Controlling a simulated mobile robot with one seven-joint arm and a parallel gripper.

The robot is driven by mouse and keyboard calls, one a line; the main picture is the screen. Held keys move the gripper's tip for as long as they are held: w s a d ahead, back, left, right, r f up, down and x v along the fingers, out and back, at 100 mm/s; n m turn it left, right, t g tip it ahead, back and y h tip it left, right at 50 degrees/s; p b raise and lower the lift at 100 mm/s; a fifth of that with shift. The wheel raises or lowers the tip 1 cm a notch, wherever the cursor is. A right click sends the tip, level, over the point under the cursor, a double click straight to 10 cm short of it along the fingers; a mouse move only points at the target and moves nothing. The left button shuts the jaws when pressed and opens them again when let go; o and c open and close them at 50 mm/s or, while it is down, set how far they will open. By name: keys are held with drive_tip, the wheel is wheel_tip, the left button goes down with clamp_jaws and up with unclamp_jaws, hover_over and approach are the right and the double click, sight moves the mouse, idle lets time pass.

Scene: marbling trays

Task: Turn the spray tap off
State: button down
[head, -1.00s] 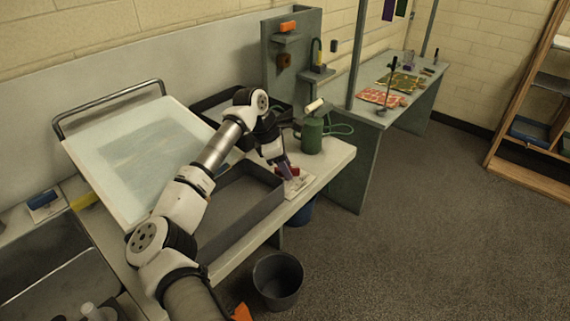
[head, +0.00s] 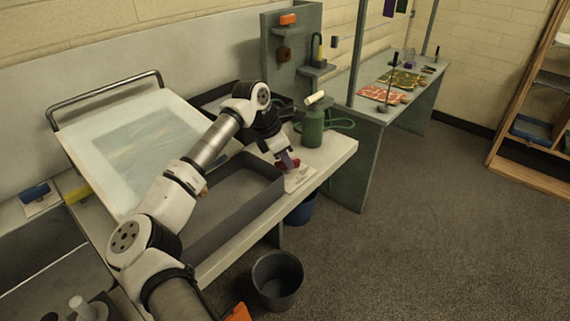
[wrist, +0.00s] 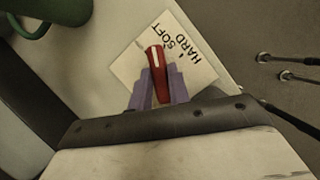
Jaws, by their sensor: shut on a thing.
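A red handle with a white stripe (wrist: 154,58) stands over a white card (wrist: 205,76) marked SOFT and HARD in the wrist view. My gripper (wrist: 157,80) has its two purple fingers shut on this handle, one on each side. The handle's striped end points away from my gripper, to the left of the word SOFT. Part of the card is hidden under the fingers. In the head view, my gripper (head: 287,161) reaches down to the bench end, with the card (head: 301,178) just beside it. The handle is small and partly covered there.
A grey tray (head: 235,221) lies close beside my gripper, left of the card. A green canister (head: 312,128) with a hose stands just behind it. A blue bucket (head: 302,210) is under the bench edge, and a grey bin (head: 277,280) stands on the floor.

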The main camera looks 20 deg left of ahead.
drive_tip(key=n+b, duration=0.3)
drive_tip(key=shift+f+t+y, duration=0.2)
drive_tip(key=shift+t+y, duration=0.2)
drive_tip(key=shift+s+d+r+n+y+b, duration=0.1)
drive_tip(key=shift+n+y+b, duration=0.1)
drive_tip(key=shift+n+b, duration=0.45)
drive_tip(key=shift+r+n+y+b, duration=0.1)
drive_tip(key=shift+n+y+b, duration=0.1)
drive_tip(key=shift+n+b, duration=0.4)
drive_tip(key=c, duration=1.3)
unclamp_jaws()
drive_tip(key=v, duration=0.4)
drive_tip(key=b+v, duration=0.1)
drive_tip(key=v, duration=0.4)
drive_tip(key=b+v, duration=0.1)
drive_tip(key=v, duration=0.3)
drive_tip(key=shift+s+r, duration=0.3)
drive_tip(key=shift+s, duration=0.1)
